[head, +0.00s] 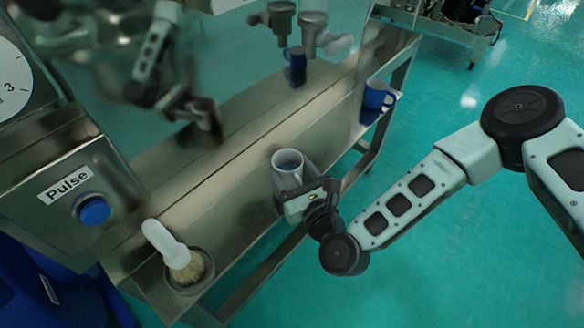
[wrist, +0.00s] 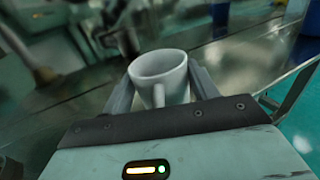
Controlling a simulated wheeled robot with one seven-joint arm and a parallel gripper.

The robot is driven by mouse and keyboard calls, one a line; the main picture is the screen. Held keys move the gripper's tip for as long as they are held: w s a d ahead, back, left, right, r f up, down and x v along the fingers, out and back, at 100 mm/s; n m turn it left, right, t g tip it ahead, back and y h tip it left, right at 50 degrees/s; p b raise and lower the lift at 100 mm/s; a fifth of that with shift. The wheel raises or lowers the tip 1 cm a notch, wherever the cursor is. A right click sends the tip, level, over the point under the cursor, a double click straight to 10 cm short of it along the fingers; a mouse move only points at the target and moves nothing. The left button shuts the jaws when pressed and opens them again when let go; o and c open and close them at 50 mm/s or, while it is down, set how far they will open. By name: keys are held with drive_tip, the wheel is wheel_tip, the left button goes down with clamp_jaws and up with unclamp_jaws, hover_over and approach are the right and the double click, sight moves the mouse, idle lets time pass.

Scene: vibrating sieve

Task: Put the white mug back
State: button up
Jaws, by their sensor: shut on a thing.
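The white mug (head: 287,163) is upright at the front edge of the steel bench (head: 240,150) in the head view. My gripper (head: 292,180) is shut on the mug, with one finger on each side of it. In the wrist view the mug (wrist: 160,76) sits between the two fingers of my gripper (wrist: 160,90), its open rim up and its handle toward the camera. I cannot tell whether the mug's base touches the bench.
A blue mug (head: 377,97) stands toward the bench's far right end. A white-handled brush (head: 168,243) rests in a round bowl (head: 198,270) at the near left. A control box with a blue button (head: 94,210) is at the left. The bench middle is clear.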

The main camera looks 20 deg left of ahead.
drive_tip(key=shift+f, duration=0.1)
drive_tip(key=shift+f, duration=0.15)
drive_tip(key=o, duration=1.1)
drive_tip(key=shift+r, duration=0.2)
